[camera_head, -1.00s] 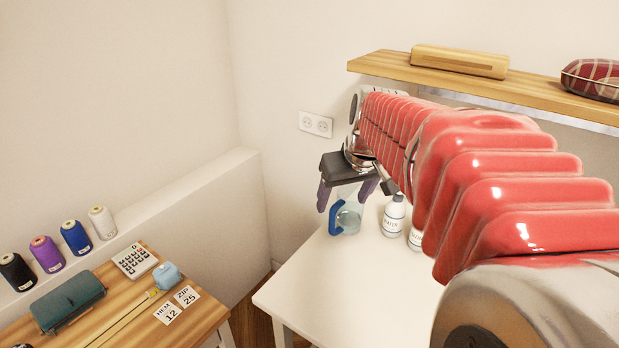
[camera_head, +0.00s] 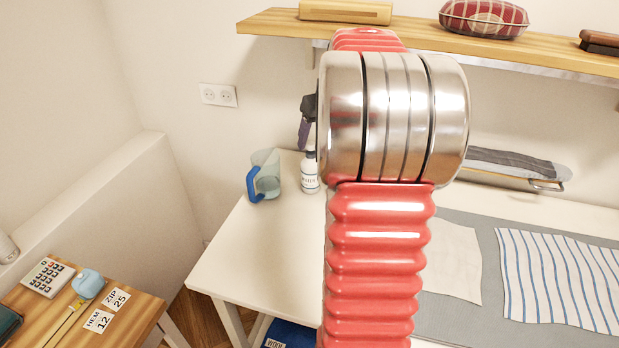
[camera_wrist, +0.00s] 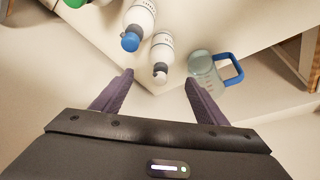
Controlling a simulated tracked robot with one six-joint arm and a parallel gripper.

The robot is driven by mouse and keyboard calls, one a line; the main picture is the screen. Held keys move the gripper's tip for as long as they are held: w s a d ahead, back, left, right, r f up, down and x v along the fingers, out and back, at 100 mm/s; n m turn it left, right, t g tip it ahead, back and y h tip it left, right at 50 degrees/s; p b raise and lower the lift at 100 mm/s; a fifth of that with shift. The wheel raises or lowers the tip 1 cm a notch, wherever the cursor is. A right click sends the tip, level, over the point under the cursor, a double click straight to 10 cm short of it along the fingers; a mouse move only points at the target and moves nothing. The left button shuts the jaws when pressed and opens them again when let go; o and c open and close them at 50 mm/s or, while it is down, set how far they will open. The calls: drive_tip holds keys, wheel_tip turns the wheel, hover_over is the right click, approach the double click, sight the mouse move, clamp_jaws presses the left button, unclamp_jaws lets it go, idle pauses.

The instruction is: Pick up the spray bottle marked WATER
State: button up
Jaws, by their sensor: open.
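In the wrist view, a white bottle with a white cap (camera_wrist: 162,57) and a white bottle with a blue cap (camera_wrist: 139,22) stand close together; a green cap (camera_wrist: 74,3) shows at the top edge. In the head view one white bottle (camera_head: 310,176) stands on the white table beside my arm; the others are hidden. The labels are too small to read surely, so I cannot tell which says WATER. My gripper (camera_wrist: 159,76) is open and empty, its purple fingers apart, with the white-capped bottle just beyond the gap. In the head view my arm mostly hides it.
A clear jug with a blue handle (camera_head: 265,176) stands left of the bottle, near the white table's (camera_head: 255,250) left end. A wooden shelf (camera_head: 430,40) hangs above. Cloths (camera_head: 560,275) lie at right. A wooden table (camera_head: 130,318) stands at lower left.

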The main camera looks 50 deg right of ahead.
sight(313, 153)
drive_tip(key=shift+f, duration=0.1)
drive_tip(key=x, duration=0.8)
drive_tip(key=shift+f, duration=0.15)
drive_tip(key=shift+w+f, duration=0.1)
drive_tip(key=shift+x, duration=2.55)
drive_tip(key=shift+a, duration=0.1)
drive_tip(key=shift+c, duration=0.7)
drive_tip(key=shift+w, duration=0.1)
drive_tip(key=c, duration=1.3)
drive_tip(key=shift+r, duration=0.3)
